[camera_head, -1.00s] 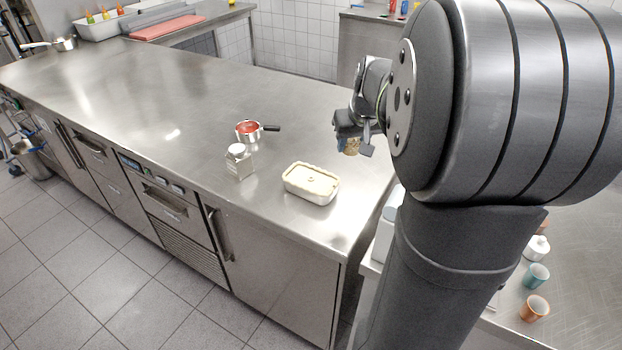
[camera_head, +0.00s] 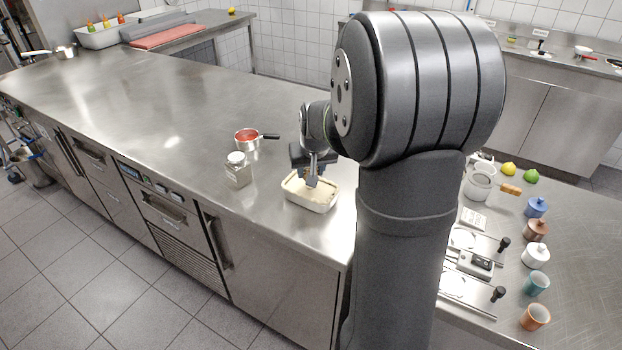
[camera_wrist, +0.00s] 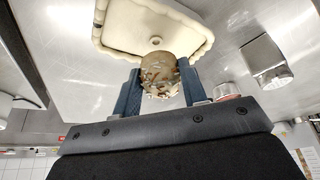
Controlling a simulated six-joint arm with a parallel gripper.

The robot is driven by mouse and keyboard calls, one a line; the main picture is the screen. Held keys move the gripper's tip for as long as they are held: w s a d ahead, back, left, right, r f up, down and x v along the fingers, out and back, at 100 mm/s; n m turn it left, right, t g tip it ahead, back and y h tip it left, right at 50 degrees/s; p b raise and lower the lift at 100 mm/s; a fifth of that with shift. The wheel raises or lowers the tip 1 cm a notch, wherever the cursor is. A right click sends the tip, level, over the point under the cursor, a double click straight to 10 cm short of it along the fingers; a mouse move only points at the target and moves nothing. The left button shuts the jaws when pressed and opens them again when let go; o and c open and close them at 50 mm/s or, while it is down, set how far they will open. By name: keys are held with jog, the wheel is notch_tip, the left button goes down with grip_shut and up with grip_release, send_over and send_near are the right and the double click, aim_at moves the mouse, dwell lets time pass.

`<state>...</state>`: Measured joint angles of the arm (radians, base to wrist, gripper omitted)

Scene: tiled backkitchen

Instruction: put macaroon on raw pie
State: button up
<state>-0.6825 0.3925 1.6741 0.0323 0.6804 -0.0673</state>
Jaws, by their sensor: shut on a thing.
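The raw pie (camera_head: 309,197) is a pale dough crust in a rectangular dish on the steel counter. In the wrist view the raw pie (camera_wrist: 112,30) fills the top middle, with a small knob at its centre. My gripper (camera_head: 312,181) is over the pie in the head view. In the wrist view my gripper (camera_wrist: 160,88) is shut on the macaroon (camera_wrist: 158,72), a brown, flaky round piece between the two fingers. The macaroon overlaps the pie's edge in that view; I cannot tell if they touch. In the head view the macaroon is hidden.
A glass jar with a white lid (camera_head: 238,169) stands left of the pie. A small saucepan with red content (camera_head: 247,139) is behind it. A lower counter at the right holds several cups and pots, among them an orange cup (camera_head: 534,317). The left counter is largely clear.

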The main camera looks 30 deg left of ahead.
jog(key=shift+f, duration=1.6)
jog(key=shift+f, duration=0.1)
jog(key=shift+f, duration=0.1)
jog(key=o, duration=1)
jog(key=shift+c, duration=0.2)
jog(key=v, duration=1.2)
jog(key=shift+r, duration=0.2)
